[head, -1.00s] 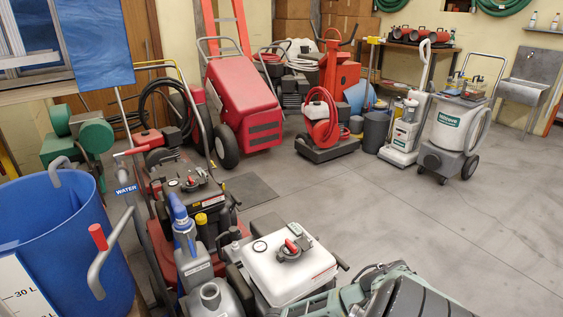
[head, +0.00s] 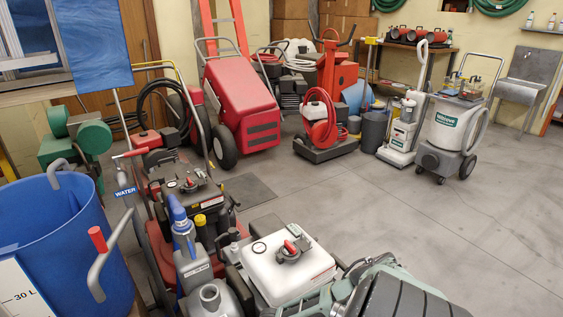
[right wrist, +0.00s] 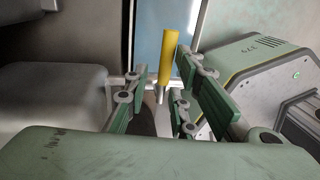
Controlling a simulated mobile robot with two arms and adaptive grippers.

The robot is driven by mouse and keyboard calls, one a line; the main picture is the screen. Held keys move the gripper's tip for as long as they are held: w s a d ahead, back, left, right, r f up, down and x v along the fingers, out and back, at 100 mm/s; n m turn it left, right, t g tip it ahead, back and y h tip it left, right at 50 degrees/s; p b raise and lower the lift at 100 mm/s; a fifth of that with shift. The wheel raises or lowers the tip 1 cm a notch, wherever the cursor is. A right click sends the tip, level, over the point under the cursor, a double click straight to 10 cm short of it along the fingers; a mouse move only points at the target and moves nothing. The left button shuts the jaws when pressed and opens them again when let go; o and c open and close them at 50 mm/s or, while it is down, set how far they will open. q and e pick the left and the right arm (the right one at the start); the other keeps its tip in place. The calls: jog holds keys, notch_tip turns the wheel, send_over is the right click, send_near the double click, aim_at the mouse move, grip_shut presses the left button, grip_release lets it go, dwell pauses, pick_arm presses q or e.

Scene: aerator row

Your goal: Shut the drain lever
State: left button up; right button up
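A yellow lever handle (right wrist: 166,56) stands nearly upright on a small metal stub in the right wrist view. It appears to be the drain lever; no label shows on it. My right gripper (right wrist: 161,72) is open, with its green fingers apart on either side of the handle in the picture. I cannot tell whether either finger touches it. In the head view, my right arm fills the bottom right and its fingers are hidden. My left gripper is not in view.
A white-topped engine (head: 288,262) is close in front, beside a walk-behind machine (head: 183,186). A blue tub (head: 48,225) with a red-gripped handle stands at left. Red machines (head: 240,105) and a grey cleaner (head: 450,128) stand behind. Floor at right is clear.

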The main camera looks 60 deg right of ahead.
jog(key=shift+o, duration=0.2)
jog(key=shift+s, duration=0.15)
notch_tip(320, 180, up, 12)
jog(key=w, duration=0.2)
jog(key=shift+d+f, duration=0.15)
jog(key=shift+d, duration=0.3)
jog(key=shift+w, duration=0.1)
